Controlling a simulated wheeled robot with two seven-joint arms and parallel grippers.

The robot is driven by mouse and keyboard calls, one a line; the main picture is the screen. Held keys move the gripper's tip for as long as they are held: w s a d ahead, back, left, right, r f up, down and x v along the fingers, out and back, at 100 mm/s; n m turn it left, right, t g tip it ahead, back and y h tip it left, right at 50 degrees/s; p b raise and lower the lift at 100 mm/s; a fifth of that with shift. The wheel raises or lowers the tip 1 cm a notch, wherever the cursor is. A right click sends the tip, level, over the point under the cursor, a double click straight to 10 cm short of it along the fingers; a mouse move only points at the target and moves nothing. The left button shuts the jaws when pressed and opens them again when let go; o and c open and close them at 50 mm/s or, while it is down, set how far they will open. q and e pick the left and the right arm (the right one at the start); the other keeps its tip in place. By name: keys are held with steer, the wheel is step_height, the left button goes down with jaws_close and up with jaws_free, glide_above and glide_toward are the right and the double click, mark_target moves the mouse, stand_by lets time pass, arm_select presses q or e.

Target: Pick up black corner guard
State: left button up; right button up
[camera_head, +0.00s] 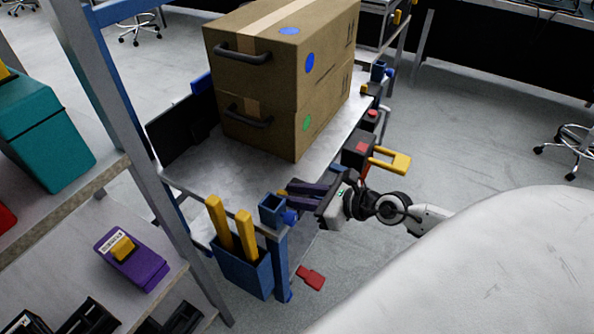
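I cannot pick out the black corner guard with certainty. Black angular pieces (90,318) lie on the lower left shelf, cut off by the picture's bottom edge, and I cannot tell whether one of them is the guard. My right gripper (284,193) reaches in from the right over the near end of the cart, above its grey top, close to the blue corner socket (272,208). My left gripper is not in view.
Two stacked cardboard boxes (262,75) stand on the cart (205,170). A blue holder (243,270) with yellow bars hangs at its near end. A purple case (132,262) and a teal bin (45,130) sit on the left shelves. A red tag (311,278) shows below the cart's corner.

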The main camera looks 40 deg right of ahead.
mark_target(279, 191)
steer(key=x, duration=0.4)
steer(key=shift+b, duration=0.35)
steer(key=shift+w+a+f, duration=0.1)
steer(key=shift+w+f, duration=0.1)
steer(key=shift+w, duration=0.15)
jaws_close()
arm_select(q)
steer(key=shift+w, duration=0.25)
